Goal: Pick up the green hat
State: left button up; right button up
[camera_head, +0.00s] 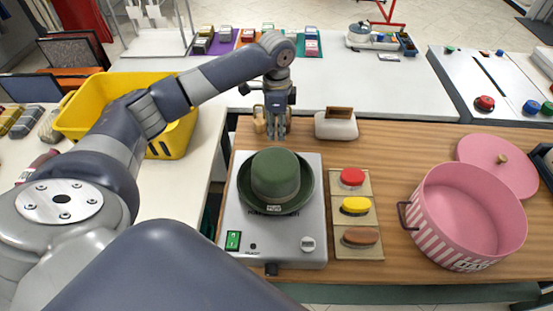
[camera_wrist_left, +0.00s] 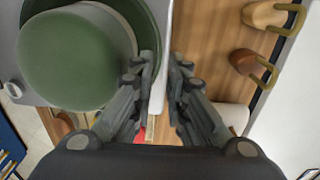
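The green hat (camera_head: 275,180) sits brim down on a grey flat appliance (camera_head: 301,231) with a green switch and a knob. Its rounded crown faces up and a small label shows at its front. In the left wrist view the hat (camera_wrist_left: 75,60) fills the upper left. My left gripper (camera_head: 275,134) points down just behind the hat, near the appliance's back edge. In the wrist view its fingers (camera_wrist_left: 157,75) are apart with nothing between them, to the right of the brim. My right gripper does not show.
A red, a yellow and a brown piece on a wooden strip (camera_head: 367,187) lie right of the appliance. A pink striped pot (camera_head: 465,215) stands farther right. Brass-handled items (camera_head: 259,119) and a white brown-handled item (camera_head: 336,124) flank my left gripper. A yellow basket (camera_head: 95,95) stands left.

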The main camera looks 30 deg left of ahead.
pick_arm(q)
jog(key=shift+f, duration=0.9)
notch_tip(320, 180, down, 4)
jog(key=shift+d+f+p, duration=0.1)
jog(key=shift+d+p, duration=0.05)
jog(key=shift+p, duration=0.85)
jog(key=shift+f, duration=0.55)
grip_shut()
